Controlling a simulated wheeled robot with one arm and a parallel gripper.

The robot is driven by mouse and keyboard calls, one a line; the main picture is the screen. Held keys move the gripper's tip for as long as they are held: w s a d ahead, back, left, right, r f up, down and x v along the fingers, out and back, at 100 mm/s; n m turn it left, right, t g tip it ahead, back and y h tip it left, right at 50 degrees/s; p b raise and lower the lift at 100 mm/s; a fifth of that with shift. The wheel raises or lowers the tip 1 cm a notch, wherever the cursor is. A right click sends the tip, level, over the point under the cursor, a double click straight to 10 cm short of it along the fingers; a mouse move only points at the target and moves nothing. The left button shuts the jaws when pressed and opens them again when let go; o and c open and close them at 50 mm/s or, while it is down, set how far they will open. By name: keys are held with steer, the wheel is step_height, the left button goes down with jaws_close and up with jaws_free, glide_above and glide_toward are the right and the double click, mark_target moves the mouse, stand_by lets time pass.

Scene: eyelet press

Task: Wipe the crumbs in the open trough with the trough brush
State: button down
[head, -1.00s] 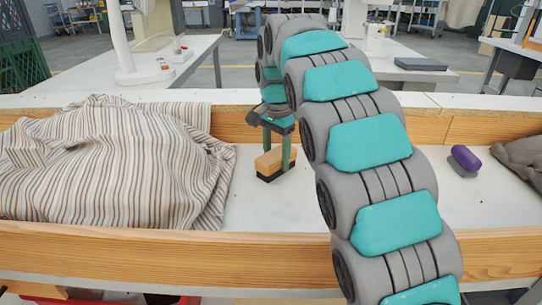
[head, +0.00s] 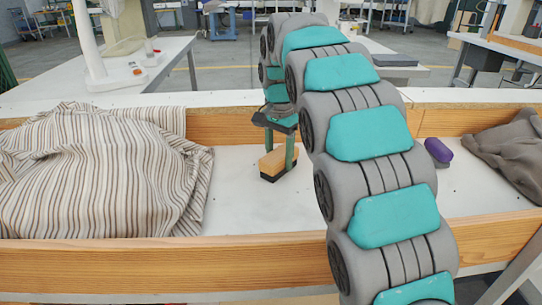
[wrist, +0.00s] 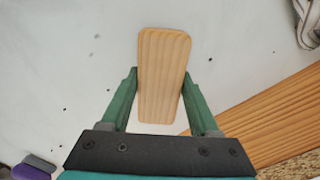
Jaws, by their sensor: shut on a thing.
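The trough brush, a wooden block (head: 272,161) with a dark underside, is upright at the trough floor in the head view. Its wooden top (wrist: 163,75) fills the middle of the wrist view. My gripper (head: 278,160) is shut on the brush, one green finger on each side; it also shows in the wrist view (wrist: 162,100). The open trough (head: 235,190) has a white floor and wooden walls. Crumbs (wrist: 66,108) show as small dark specks on the floor left of the brush in the wrist view, with a few to its right. My arm hides part of the trough.
A striped cloth (head: 95,175) covers the trough's left part. A purple-topped brush (head: 438,151) stands to the right, beside a grey-brown cloth (head: 510,150). The wooden front wall (head: 150,262) borders the trough.

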steer(key=shift+w+d, duration=0.2)
steer(key=shift+d, duration=3.45)
steer(key=shift+r, duration=0.1)
step_height(320, 180, up, 6)
steer(key=shift+f, duration=0.1)
